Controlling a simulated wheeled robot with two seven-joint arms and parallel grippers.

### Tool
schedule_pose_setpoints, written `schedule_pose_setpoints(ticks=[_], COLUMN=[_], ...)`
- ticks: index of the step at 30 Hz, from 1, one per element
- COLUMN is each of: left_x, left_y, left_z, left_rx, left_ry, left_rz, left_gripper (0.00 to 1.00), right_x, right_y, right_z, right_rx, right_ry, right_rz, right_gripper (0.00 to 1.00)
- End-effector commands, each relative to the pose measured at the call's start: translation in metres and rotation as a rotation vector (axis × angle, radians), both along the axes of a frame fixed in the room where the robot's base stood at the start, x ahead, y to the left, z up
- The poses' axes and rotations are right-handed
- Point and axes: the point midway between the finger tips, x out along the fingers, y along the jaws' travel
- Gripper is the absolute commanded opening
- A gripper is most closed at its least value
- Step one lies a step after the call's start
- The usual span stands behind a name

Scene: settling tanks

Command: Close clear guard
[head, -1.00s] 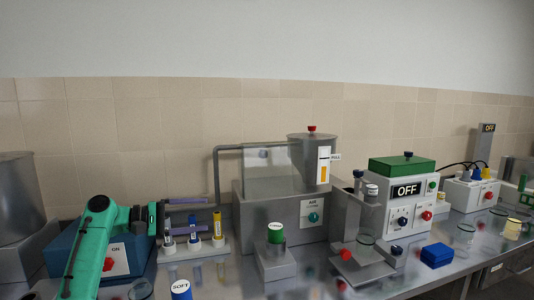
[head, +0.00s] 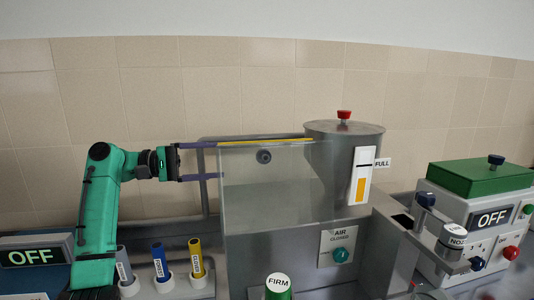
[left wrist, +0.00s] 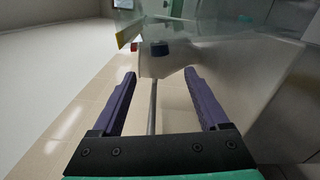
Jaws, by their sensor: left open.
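The clear guard (head: 265,195) is an upright see-through panel with a yellow strip along its top edge and a dark round knob (head: 264,156) near the top. It stands in front of the left part of the grey tank unit. My left gripper (head: 212,161) is open and empty at the guard's left edge, its purple fingers pointing right toward the knob. In the left wrist view the knob (left wrist: 160,48) lies ahead between the open fingers, apart from them; the clear guard (left wrist: 220,48) is beyond. Whether a fingertip touches the guard's edge, I cannot tell. My right gripper is not in view.
A metal tank (head: 330,160) with a red knob stands right behind the guard. A grey pipe (head: 204,200) runs behind my fingers. A green FIRM cap (head: 278,284) is in front. A white OFF box (head: 480,225) is at right.

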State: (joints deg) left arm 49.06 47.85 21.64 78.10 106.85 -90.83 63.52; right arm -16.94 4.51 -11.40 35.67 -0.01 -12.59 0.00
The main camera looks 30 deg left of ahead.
Motion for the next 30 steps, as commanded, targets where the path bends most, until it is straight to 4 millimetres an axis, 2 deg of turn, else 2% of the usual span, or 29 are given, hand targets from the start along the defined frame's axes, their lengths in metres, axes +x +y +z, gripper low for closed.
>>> schedule_pose_setpoints(ticks=[6,13,18,25,26,30], left_x=[0.033,0.067,0.078,0.079,0.079,0.079], left_y=[-0.046,-0.090,-0.104,-0.105,-0.105,-0.105], left_z=[0.005,0.004,0.001,-0.001,-0.001,-0.001], left_rx=[-0.001,-0.001,0.000,0.000,0.000,0.000], left_ry=[0.002,0.003,0.001,0.002,0.002,0.002], left_rz=[-0.005,-0.002,0.000,0.001,0.001,0.001], left_gripper=[0.77,0.77,0.77,0.77,0.70,0.16], right_x=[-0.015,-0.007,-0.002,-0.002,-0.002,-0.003], right_y=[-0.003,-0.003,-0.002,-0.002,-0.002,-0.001], right_z=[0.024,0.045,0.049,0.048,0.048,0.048], right_rx=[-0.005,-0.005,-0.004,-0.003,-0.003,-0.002], right_ry=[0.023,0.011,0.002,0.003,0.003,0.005], right_rz=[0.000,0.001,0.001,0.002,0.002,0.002], right_gripper=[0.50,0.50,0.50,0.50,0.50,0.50])
